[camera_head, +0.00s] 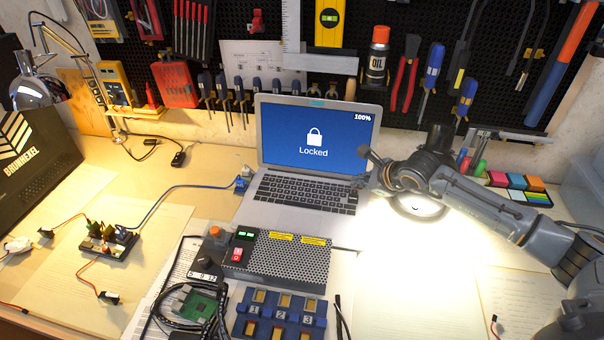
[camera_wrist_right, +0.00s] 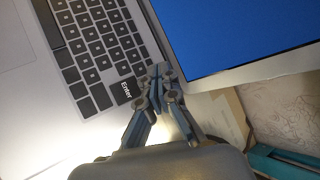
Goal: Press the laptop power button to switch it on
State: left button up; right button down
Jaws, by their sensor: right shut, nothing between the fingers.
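The laptop (camera_head: 285,217) stands open on the bench, its screen (camera_head: 317,139) lit blue with a padlock, "Locked" and "100%". My right gripper (camera_head: 362,182) reaches in from the right, its fingers shut and empty at the right end of the keyboard, near the hinge. In the right wrist view the closed fingertips (camera_wrist_right: 160,72) are over the keyboard's corner beyond the Enter key (camera_wrist_right: 126,89), close to the screen's lower edge. I cannot tell whether they touch the laptop. The power button is not distinguishable; the fingers may cover it. My left gripper is not in view.
A perforated metal box (camera_head: 283,262) with a red switch stands in front of the laptop. A blue numbered block (camera_head: 280,312) and a green circuit board (camera_head: 196,303) lie nearer. Tools hang on the pegboard behind. Papers (camera_head: 410,285) lie flat at the right front.

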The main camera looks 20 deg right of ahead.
jog(key=shift+r+p, duration=1.05)
jog(key=shift+r, duration=1.95)
